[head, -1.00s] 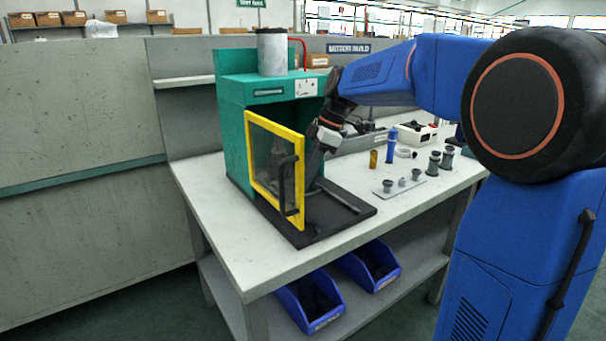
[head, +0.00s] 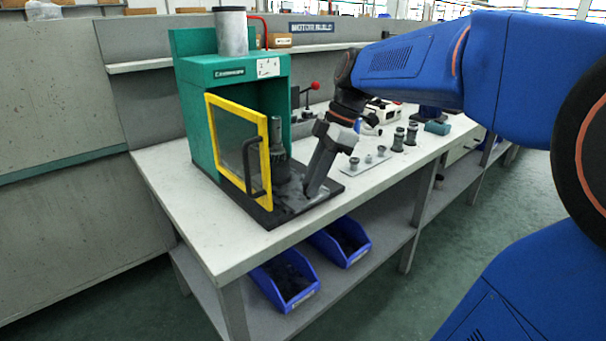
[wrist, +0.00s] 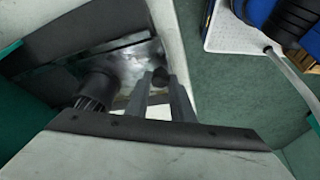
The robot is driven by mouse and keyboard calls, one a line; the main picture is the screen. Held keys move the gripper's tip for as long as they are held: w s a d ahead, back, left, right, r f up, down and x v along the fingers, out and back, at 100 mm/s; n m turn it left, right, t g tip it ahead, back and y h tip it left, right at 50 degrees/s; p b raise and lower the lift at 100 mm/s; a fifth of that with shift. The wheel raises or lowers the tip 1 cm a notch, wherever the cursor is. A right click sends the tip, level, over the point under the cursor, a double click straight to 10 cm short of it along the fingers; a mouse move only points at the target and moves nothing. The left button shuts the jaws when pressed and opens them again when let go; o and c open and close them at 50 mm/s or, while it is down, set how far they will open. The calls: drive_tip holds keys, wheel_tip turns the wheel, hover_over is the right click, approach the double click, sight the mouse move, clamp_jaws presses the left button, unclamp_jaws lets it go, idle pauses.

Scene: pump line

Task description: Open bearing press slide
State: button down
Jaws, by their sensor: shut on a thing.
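The bearing press (head: 232,100) is a green cabinet with a grey cylinder on top. Its yellow-framed clear door (head: 238,150) with a black handle stands at the front. The grey metal slide (head: 292,197) lies on the black base plate, with a dark upright fixture (head: 282,165) standing by the door's right edge. My gripper (head: 309,190) points down at the slide's outer end. In the wrist view its fingers (wrist: 161,95) are shut around a small dark knob (wrist: 160,77) on the slide (wrist: 130,62); the fixture (wrist: 97,88) is left of them. The fingers partly hide the knob.
Small metal parts stand on a plate (head: 366,165) right of the press, with dark cylindrical parts (head: 398,139) beyond. Blue bins (head: 287,284) sit on the shelf below. The bench top (head: 200,215) is clear along its front edge. Green floor is open in front.

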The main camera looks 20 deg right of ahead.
drive_tip(key=shift+s+d, duration=0.2)
drive_tip(key=shift+s, duration=0.4)
drive_tip(key=c, duration=1.5)
unclamp_jaws()
drive_tip(key=shift+c, duration=0.2)
drive_tip(key=w+v, duration=0.1)
drive_tip(key=v, duration=1.6)
drive_tip(key=shift+s+r, duration=0.3)
drive_tip(key=shift+s, duration=0.2)
